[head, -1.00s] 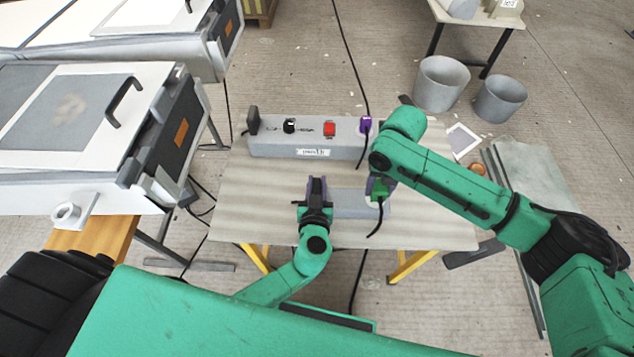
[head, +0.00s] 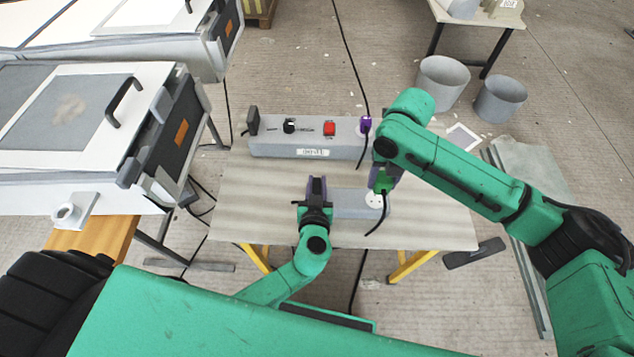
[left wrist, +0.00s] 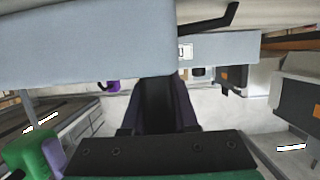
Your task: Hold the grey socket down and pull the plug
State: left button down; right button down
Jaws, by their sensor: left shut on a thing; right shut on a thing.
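The grey socket (head: 350,203) is a low grey block on the work table, with a white round outlet face (head: 374,200) now in sight on its right part. My left gripper (head: 317,186) is shut on the socket's left end; its dark fingers (left wrist: 158,90) meet the grey block (left wrist: 85,45) in the left wrist view. My right gripper (head: 382,177) is shut on the green plug (head: 381,185), just above and beside the outlet face. The plug's black cable hangs down past the socket. The plug's prongs are hidden.
A grey control box (head: 300,140) with a red switch (head: 329,129) and a purple plug (head: 366,124) stands behind the socket. The work table (head: 265,205) is clear at its left. Mould benches (head: 75,130) stand left; grey buckets (head: 442,83) stand on the floor behind right.

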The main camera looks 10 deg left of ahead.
aim_at(384, 177)
jog(key=shift+r, duration=2.55)
pick_arm(q)
jog(key=c, duration=0.6)
grip_release()
jog(key=v, duration=1.2)
